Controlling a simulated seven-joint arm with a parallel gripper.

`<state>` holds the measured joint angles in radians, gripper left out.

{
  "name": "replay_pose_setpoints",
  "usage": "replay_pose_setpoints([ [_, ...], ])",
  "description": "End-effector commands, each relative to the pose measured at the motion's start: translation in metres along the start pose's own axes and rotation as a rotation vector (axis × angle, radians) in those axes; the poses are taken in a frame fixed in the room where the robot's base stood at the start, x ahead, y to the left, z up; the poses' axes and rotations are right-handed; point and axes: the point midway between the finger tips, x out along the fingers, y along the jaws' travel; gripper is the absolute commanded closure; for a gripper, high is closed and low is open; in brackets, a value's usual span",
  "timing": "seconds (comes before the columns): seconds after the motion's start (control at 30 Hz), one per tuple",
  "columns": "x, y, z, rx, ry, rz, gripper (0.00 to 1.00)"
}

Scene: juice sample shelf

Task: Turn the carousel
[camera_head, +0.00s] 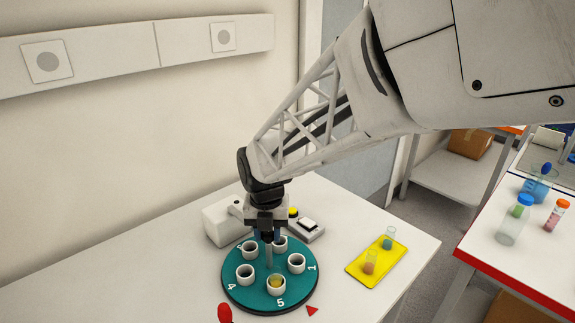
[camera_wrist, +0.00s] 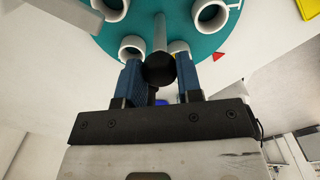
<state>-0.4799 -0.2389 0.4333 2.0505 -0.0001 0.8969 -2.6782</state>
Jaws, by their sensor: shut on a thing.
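The carousel (camera_head: 258,299) is a teal disc on the white table, with several white ring holders around it. The numbers 1, 4 and 5 show near its rim. The holder by the 5 (camera_head: 276,285) has something yellow in it. A grey post with a black knob (camera_wrist: 159,70) rises from the disc's middle. My gripper (camera_head: 266,236) points down over the carousel. In the wrist view its blue fingers (camera_wrist: 160,62) stand on both sides of the knob, shut on it. A red triangle (camera_head: 312,310) lies beside the disc, nearest the stretch between 5 and 1. My gripper hides part of the far holders.
A white device with a yellow button (camera_head: 293,212) stands just behind the carousel. A yellow tray (camera_head: 361,274) with two small vials lies to the right. A red object (camera_head: 225,313) is at the front left. A red-edged table (camera_head: 518,280) with bottles stands far right.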

Motion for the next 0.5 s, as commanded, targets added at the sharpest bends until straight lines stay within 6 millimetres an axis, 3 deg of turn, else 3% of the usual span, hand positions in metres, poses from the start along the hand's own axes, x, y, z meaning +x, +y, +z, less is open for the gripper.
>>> replay_pose_setpoints([
  [0.5,-0.0023,0.0006,0.0008,-0.235,-0.004,0.001,1.00],
])
